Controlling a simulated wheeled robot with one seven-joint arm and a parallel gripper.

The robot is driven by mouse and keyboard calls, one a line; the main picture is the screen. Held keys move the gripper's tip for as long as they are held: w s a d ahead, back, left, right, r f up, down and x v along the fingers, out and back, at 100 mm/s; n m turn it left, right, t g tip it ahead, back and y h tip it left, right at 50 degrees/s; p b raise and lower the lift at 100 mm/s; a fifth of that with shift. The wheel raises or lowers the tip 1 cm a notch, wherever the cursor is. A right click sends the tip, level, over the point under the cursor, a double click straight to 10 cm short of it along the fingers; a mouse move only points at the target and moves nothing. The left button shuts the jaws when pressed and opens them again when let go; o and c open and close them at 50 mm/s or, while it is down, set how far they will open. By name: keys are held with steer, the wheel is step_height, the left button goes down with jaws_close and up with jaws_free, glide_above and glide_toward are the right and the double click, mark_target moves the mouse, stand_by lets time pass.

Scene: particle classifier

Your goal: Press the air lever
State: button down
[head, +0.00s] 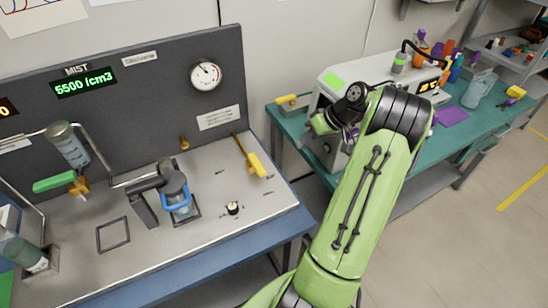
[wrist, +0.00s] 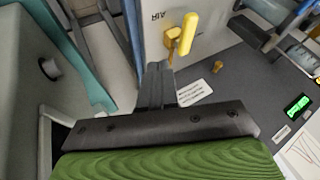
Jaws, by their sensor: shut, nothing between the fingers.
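The air lever (head: 255,161) is a yellow handle on a thin arm at the right end of the steel bench top. In the wrist view the yellow lever (wrist: 187,34) stands beside upside-down "AIR" lettering, just beyond the fingertips. My gripper (wrist: 158,68) is shut and empty, its dark fingers pointing toward the lever with a gap between. In the head view my green wrist is right of the lever, over the teal table; its fingers cannot be made out there.
The dark upright panel (head: 130,80) with a round gauge (head: 205,75) stands behind the bench. A blue-handled jar (head: 177,195) and a small black knob (head: 233,208) are left of the lever. The teal table (head: 470,125) bears a white machine (head: 340,75).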

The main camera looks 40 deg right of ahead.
mark_target(257, 166)
steer(key=b+x, duration=0.1)
steer(key=x, duration=0.3)
steer(key=a+b+x, duration=0.1)
steer(key=x, duration=0.2)
steer(key=a+r+b+x, duration=0.1)
steer(key=x, duration=0.3)
steer(key=shift+w+a+f, duration=0.15)
steer(key=shift+w+f, duration=0.1)
steer(key=shift+w+a+r+b, duration=0.1)
steer(key=shift+a+b, duration=0.2)
steer(key=shift+a, duration=0.25)
steer(key=shift+d, duration=0.1)
